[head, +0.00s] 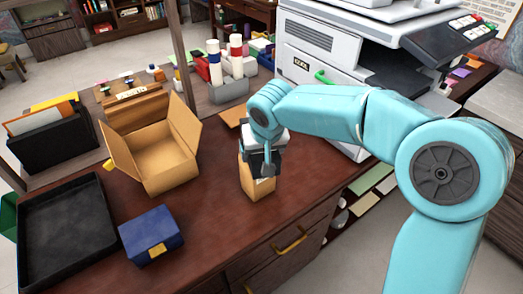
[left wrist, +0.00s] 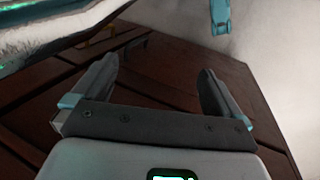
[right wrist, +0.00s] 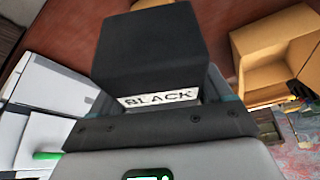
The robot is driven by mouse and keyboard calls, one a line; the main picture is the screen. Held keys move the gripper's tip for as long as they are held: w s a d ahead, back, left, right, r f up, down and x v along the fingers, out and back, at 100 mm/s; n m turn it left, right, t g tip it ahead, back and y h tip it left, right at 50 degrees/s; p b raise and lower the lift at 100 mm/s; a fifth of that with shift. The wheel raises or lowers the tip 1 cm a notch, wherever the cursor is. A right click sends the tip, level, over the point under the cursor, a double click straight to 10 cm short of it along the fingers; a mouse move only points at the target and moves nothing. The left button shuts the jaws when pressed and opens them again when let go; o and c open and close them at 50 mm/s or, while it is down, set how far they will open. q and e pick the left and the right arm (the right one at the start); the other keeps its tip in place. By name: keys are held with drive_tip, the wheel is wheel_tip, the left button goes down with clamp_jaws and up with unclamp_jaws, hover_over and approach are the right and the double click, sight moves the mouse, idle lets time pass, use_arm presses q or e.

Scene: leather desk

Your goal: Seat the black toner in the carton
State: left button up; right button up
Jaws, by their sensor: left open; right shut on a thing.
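The black toner (right wrist: 150,50) is a dark block with a white label reading BLACK. In the right wrist view it is between the jaws of my right gripper (right wrist: 155,105), which is shut on it. In the head view my right gripper (head: 262,165) is right over a small tan carton (head: 257,189) near the desk's front edge. The gripper hides the carton's top, so I cannot tell whether the toner is above or partly inside it. My left gripper (left wrist: 158,90) is open and empty in the left wrist view; the head view does not show it.
A larger open cardboard box (head: 165,165) stands left of the small carton. A blue box (head: 150,235) and a black tray (head: 68,240) are at front left.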

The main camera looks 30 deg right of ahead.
drive_tip(key=shift+f+b, duration=0.45)
drive_tip(key=shift+f, duration=0.1)
drive_tip(key=o, duration=1.2)
drive_tip(key=shift+r, duration=0.1)
drive_tip(key=shift+r+p, duration=0.4)
drive_tip(key=shift+p, duration=0.1)
drive_tip(key=shift+r+p, duration=0.6)
drive_tip(key=shift+p, duration=0.05)
drive_tip(key=v, duration=1.1)
drive_tip(key=shift+s, duration=0.2)
drive_tip(key=shift+s+a, duration=0.1)
drive_tip(key=shift+s, duration=0.05)
